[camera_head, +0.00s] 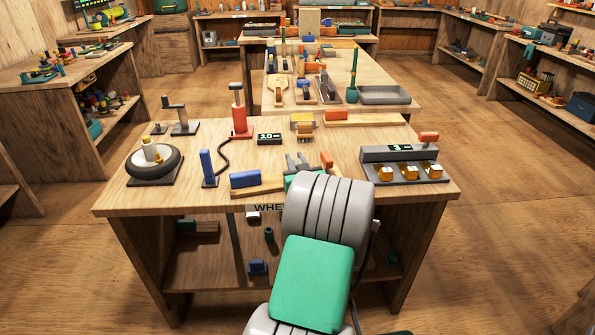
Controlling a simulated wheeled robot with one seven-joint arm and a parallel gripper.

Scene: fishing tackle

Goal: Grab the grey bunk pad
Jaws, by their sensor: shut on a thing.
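My gripper (297,162) is over the near middle of the wooden workbench (410,200), just past my grey and green arm. Its jaws are mostly hidden behind the arm. They are shut on a small grey piece, which looks like the grey bunk pad. The pad's shape and how it sits in the jaws are too small and covered to tell. I cannot tell whether the pad touches the bench.
A blue-ended block (244,179) lies left of the gripper, and an orange-handled item (327,160) close on its right. A grey rack (400,153) with yellow knobs stands right. A red pump (239,115) and a wheel (154,162) stand left. Open floor lies both sides.

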